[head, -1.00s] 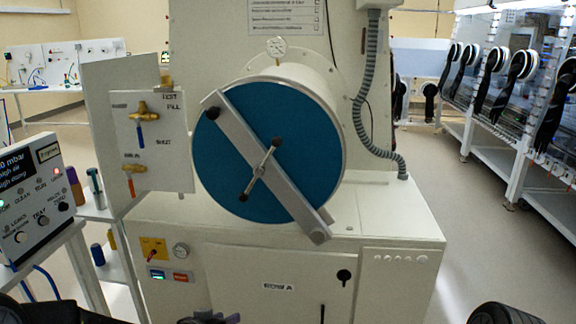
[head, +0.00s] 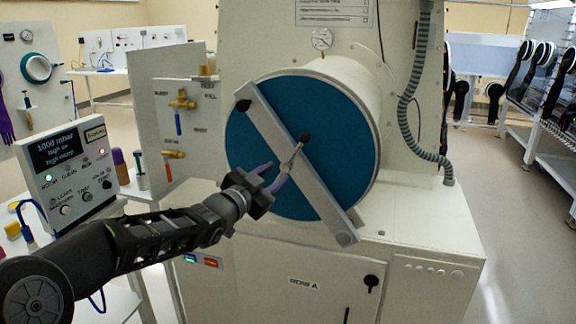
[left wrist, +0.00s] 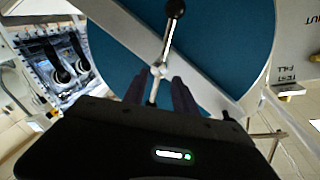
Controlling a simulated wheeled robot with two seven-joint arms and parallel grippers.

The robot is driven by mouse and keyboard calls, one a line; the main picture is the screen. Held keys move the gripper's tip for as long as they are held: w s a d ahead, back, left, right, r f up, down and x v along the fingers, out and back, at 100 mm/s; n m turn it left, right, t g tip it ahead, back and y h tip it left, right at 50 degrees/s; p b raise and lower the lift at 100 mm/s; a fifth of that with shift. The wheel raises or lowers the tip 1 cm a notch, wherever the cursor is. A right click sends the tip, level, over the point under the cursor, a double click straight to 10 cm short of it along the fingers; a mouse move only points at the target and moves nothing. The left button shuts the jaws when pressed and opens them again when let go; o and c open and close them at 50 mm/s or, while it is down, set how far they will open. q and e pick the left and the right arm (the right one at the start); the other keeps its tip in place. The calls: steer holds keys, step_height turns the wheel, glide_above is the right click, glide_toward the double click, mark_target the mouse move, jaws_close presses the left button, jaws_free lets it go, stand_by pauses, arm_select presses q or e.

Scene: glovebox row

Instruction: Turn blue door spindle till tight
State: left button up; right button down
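The blue door (head: 300,110) is a round disc on the end of a pale drum, with a grey diagonal bar (head: 275,130) across it. The door's spindle (head: 289,164) sits mid-bar, with a thin cross handle ending in a black knob (head: 305,138). My left gripper (head: 273,175) is in front of the handle's lower arm and hides its lower end. In the left wrist view the spindle handle (left wrist: 164,50) comes down between my two dark fingers (left wrist: 159,88), which stand apart with a gap beside the rod. My right gripper is out of view.
A control panel (head: 75,165) reading 1000 mbar stands at left, near my arm. A valve plate (head: 170,125) stands left of the drum. A grey corrugated hose (head: 412,110) hangs at right. The aisle floor (head: 515,230) at right is clear.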

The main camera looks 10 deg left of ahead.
mark_target(286, 166)
arm_select(q)
steer(key=p+x, duration=0.1)
steer(key=x, duration=0.5)
steer(key=shift+w+d+p, duration=0.1)
steer(key=shift+w+p, duration=0.2)
steer(key=shift+w, duration=0.1)
steer(key=shift+c, duration=0.4)
jaws_close()
stand_by(0.6)
